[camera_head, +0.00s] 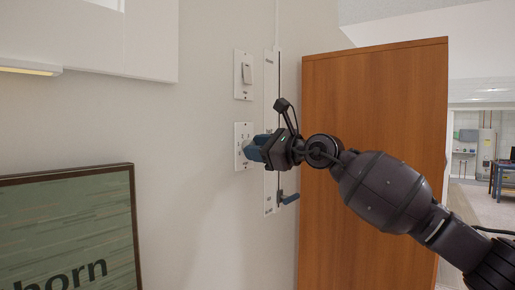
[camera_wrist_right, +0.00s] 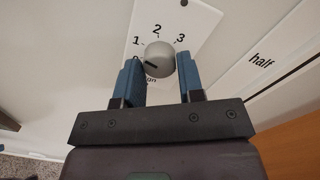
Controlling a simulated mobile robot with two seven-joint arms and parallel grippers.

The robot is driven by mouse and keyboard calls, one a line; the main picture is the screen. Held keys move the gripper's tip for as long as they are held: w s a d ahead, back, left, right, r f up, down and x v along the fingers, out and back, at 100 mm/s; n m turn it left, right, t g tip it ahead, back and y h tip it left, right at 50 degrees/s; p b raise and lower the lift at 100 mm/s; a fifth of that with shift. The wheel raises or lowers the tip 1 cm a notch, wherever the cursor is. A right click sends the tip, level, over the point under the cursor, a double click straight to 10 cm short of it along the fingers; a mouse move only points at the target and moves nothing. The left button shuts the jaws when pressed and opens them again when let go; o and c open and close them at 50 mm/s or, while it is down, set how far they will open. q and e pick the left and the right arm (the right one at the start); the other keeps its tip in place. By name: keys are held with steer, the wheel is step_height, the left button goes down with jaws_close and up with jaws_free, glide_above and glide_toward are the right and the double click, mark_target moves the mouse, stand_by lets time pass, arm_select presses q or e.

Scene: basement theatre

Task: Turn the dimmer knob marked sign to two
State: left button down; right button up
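The dimmer knob (camera_wrist_right: 160,56) is a round grey-white knob on a white plate (camera_wrist_right: 186,20) marked 1, 2 and 3, with a partly hidden label ending in "gn" below. A dark mark on the knob lies toward its lower left. In the head view the plate (camera_head: 239,129) is on the wall and the knob is hidden behind my right gripper (camera_head: 255,149). The blue fingers of that gripper (camera_wrist_right: 160,66) are open, one on each side of the knob, with narrow gaps; contact is not clear. My left gripper is not in view.
A switch plate (camera_head: 243,69) is above the dimmer. A wooden door (camera_head: 345,115) stands behind my right arm. A framed green picture (camera_head: 70,215) hangs lower left.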

steer(key=c, duration=0.4)
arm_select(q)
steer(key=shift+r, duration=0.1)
arm_select(e)
steer(key=shift+c, duration=0.2)
arm_select(q)
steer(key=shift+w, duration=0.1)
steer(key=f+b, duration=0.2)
steer(key=b, duration=0.1)
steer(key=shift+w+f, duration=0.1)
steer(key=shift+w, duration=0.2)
arm_select(e)
steer(key=m, duration=0.9)
steer(key=shift+s+m+t, duration=0.1)
steer(key=shift+m+t, duration=0.2)
steer(key=shift+m, duration=0.1)
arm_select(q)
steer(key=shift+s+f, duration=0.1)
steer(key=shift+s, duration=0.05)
arm_select(e)
steer(key=shift+r, duration=0.1)
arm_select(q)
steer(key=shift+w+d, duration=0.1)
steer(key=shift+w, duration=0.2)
arm_select(e)
steer(key=o, duration=0.9)
